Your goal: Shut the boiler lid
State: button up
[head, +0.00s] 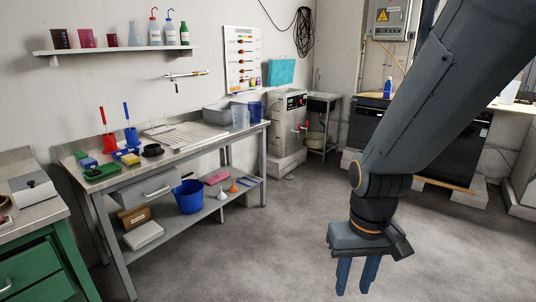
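A steel box-shaped machine (287,122) with a dark control panel and red-handled fittings stands on a pale plinth by the back wall, just past the bench's right end. It looks like the boiler, but no label can be read. Its top is small in this view, and I cannot tell a lid or whether one is open. My gripper (355,278) hangs at the lower right, fingers pointing down over the floor. A narrow gap shows between the two blue fingers, with nothing in it. It is well apart from the machine, nearer to me.
A steel bench (190,150) with trays, bins and brushes runs along the left wall. A blue bucket (189,196) sits on its lower shelf. A small side table (322,115) stands right of the machine. A black appliance (368,125) is partly behind my arm. The middle floor is clear.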

aim_at(280, 71)
jog(key=z, duration=0.3)
jog(key=i, duration=4)
jog(key=u, duration=0.3)
jog(key=i, duration=1)
jog(key=z, duration=0.75)
jog(key=i, duration=1.8)
jog(key=u, duration=0.75)
